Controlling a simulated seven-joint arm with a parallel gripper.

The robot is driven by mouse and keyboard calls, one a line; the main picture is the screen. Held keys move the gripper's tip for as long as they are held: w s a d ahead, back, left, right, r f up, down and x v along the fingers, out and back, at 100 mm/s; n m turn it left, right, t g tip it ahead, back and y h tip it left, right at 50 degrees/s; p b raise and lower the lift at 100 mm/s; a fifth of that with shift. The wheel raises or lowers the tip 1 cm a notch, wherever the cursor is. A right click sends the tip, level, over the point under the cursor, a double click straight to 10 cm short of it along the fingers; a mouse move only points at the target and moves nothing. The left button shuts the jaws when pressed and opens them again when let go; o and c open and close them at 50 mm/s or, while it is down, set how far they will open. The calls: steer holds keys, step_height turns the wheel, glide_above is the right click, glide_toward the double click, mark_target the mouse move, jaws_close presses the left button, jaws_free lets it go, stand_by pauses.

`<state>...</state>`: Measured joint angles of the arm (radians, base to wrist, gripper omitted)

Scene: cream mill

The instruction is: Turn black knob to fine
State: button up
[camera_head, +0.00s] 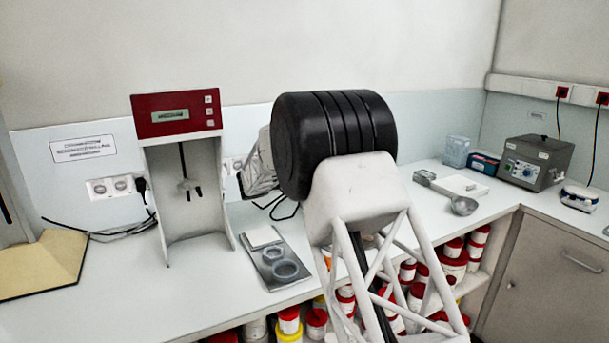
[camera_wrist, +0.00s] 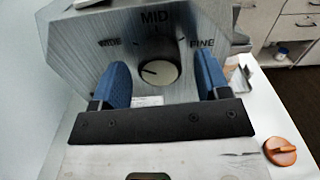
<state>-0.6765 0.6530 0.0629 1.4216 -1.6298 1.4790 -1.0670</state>
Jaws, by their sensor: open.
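In the wrist view, a round knob (camera_wrist: 158,73) with a pale face and a dark rim sits on the grey panel of the mill (camera_wrist: 90,25). The panel reads WIDE at left, MID at top and FINE at right. A dark line on the knob's face points left, toward the WIDE side. My gripper (camera_wrist: 160,65) is open, with one blue finger on each side of the knob and a visible gap to it. In the head view, the mill (camera_head: 258,170) is mostly hidden behind my arm, and my gripper is hidden there.
An orange knob (camera_wrist: 280,151) shows at right in the wrist view. In the head view, a red-topped device (camera_head: 180,115) stands left of the mill, and a tray with rings (camera_head: 272,262) lies in front. A metal scoop (camera_head: 462,205) and a grey box (camera_head: 535,162) are at right.

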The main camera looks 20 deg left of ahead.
steer(key=shift+w+d, duration=0.4)
steer(key=shift+c, duration=0.3)
steer(key=c, duration=0.9)
steer(key=shift+o, duration=0.2)
